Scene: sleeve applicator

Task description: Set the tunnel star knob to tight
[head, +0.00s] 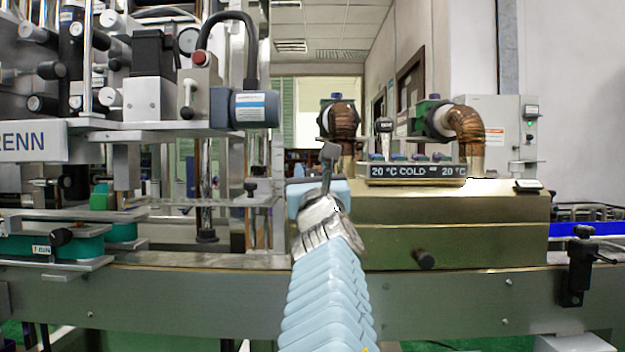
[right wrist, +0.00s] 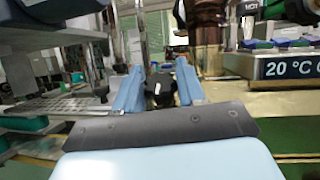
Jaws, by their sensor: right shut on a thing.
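My right gripper (head: 323,188) reaches up in the middle of the head view, in front of the left end of the brass-coloured tunnel (head: 470,212). In the right wrist view its two blue fingers (right wrist: 158,78) stand on either side of a dark star knob (right wrist: 160,92) and are shut on it. In the head view a dark grey stem and head (head: 328,156) show just above the gripper, and the gripper hides what lies behind it. The knob's marking for tight or loose cannot be read. My left gripper is not in view.
A display strip (head: 418,172) reading 20 °C COLD sits on the tunnel, below copper pipes (head: 467,128). A black knob (head: 425,258) sits low on the tunnel front. The applicator machine (head: 150,100) fills the left. A metal rail (head: 460,295) runs along the front.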

